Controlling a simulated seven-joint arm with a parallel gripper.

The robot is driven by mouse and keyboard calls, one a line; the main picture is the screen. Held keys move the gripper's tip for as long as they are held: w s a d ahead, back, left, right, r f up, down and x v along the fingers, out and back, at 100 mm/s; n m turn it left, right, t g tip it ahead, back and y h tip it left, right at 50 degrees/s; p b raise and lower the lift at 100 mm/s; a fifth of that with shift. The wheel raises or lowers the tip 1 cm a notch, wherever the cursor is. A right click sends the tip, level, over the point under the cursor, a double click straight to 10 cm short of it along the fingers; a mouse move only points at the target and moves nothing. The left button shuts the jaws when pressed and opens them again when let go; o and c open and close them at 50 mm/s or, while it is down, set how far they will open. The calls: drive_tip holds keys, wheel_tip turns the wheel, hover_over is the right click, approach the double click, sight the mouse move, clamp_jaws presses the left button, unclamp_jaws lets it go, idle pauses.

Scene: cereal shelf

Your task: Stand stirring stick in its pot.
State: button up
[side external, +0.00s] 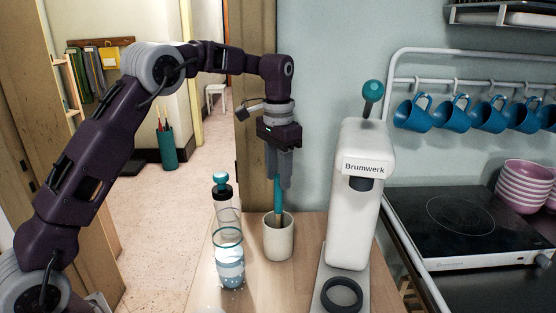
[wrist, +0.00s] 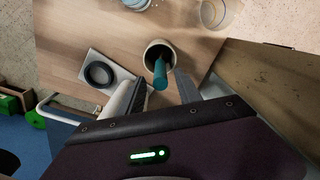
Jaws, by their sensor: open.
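The teal stirring stick (side external: 278,200) stands nearly upright with its lower end inside the cream pot (side external: 279,242) on the wooden counter. In the wrist view the stick (wrist: 159,76) rises from the mouth of the pot (wrist: 149,50), leaning a little toward the rim. My gripper (side external: 280,185) points down above the pot, its fingers on either side of the stick's upper end. In the wrist view my gripper (wrist: 158,95) is open, with the stick between the fingers and gaps beside it. The stick's bottom end is hidden inside the pot.
A hob (side external: 470,215) and hanging blue mugs (side external: 450,112) are farther right.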

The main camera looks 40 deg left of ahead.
wheel_tip(320, 180, up, 5)
drive_tip(key=s+d+r+n+t, duration=0.1)
drive_tip(key=s+d+r, duration=0.1)
drive_tip(key=s+r, duration=0.35)
drive_tip(key=s+d+r+t, duration=0.1)
drive_tip(key=s+r+t, duration=0.15)
drive_tip(key=s, duration=0.65)
drive_tip(key=s+d+f+t, duration=0.1)
drive_tip(key=s+f, duration=0.2)
drive_tip(key=s, duration=0.6)
drive_tip(key=s+d+f+n+t, duration=0.1)
drive_tip(key=s+f, duration=0.2)
drive_tip(key=s, duration=0.7)
drive_tip(key=shift+d+f, duration=0.25)
drive_tip(key=shift+f, duration=0.15)
